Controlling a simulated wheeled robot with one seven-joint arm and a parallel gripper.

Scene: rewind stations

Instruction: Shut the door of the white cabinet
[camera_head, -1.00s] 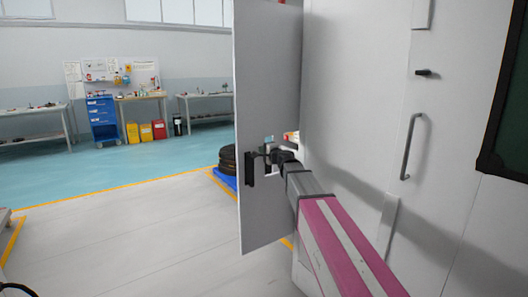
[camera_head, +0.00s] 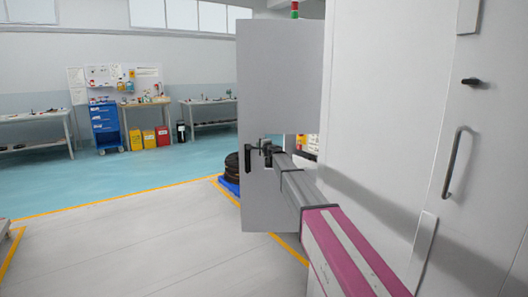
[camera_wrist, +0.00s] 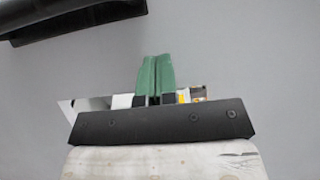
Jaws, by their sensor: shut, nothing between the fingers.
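The white cabinet (camera_head: 390,70) fills the right side of the head view. Its grey-white door (camera_head: 280,85) stands open, out to the left of the cabinet body. A dark handle (camera_head: 248,158) is on the door's left part; a dark bar, likely this handle, crosses the upper left of the wrist view (camera_wrist: 75,18). My gripper (camera_head: 266,150) is just right of the handle, in front of the door face. In the wrist view its green fingers (camera_wrist: 155,72) are together and empty, pointing at the plain grey door surface (camera_wrist: 235,50). I cannot tell whether the fingertips touch it.
Another long handle (camera_head: 453,162) and a small dark knob (camera_head: 471,81) are on the cabinet front at right. A dark round stack on a blue base (camera_head: 231,178) is partly behind the door. The floor at left (camera_head: 130,235) is clear. Benches and a blue drawer cart (camera_head: 105,125) stand far back.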

